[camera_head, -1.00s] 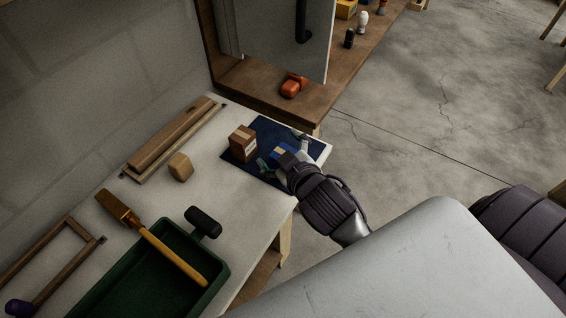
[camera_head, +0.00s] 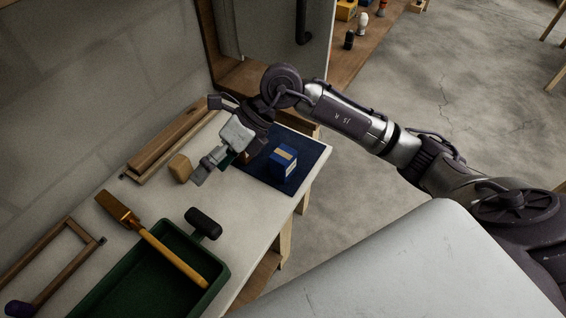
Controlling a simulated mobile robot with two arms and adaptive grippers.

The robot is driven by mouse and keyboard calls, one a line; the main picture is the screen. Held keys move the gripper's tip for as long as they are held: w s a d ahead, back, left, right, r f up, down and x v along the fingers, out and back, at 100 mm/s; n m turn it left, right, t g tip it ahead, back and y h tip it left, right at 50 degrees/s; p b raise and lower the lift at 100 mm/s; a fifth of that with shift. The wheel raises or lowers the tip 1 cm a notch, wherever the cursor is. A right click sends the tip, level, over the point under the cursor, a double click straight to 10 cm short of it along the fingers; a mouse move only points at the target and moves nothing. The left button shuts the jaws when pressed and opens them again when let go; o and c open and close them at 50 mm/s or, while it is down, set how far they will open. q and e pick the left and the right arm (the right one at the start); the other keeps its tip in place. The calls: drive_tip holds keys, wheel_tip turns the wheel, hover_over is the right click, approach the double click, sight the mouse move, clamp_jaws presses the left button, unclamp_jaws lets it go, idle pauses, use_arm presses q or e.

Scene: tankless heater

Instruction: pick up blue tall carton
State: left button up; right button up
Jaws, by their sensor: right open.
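The blue tall carton (camera_head: 283,164), with a pale band, stands on the dark blue mat (camera_head: 312,153) near the right end of the white workbench. My right gripper (camera_head: 218,166) is open and empty to the left of the blue carton, apart from it in the picture. Its fingers hang over the bench between a small wooden block and the mat. The brown carton (camera_head: 247,158) is mostly hidden behind this gripper. My left gripper is out of view.
A wooden block (camera_head: 180,168) and wooden bars (camera_head: 165,140) lie at the back of the bench. A wooden shelf stands beyond.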

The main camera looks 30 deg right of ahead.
drive_tip(key=w+d+f+h, duration=0.25)
drive_tip(key=d+h, duration=0.25)
drive_tip(key=d, duration=0.5)
drive_tip(key=r+m+h, duration=0.1)
drive_tip(key=h, duration=0.3)
hover_over(285, 155)
drive_tip(key=shift+s+a+r, duration=0.1)
drive_tip(key=shift+d+f+m, duration=0.2)
drive_tip(key=shift+d+m, duration=0.1)
wheel_tip(285, 155, down, 8)
drive_tip(key=shift+r+p, duration=0.1)
drive_tip(key=shift+p, duration=0.5)
drive_tip(key=shift+a+f+p, duration=0.2)
drive_tip(key=shift+f+p, duration=0.15)
drive_tip(key=shift+f, duration=0.2)
drive_tip(key=f, duration=0.2)
drive_tip(key=w+f+p, duration=0.1)
drive_tip(key=shift+a+f, duration=0.25)
drive_tip(key=shift+f, duration=0.4)
drive_tip(key=shift+c, duration=0.3)
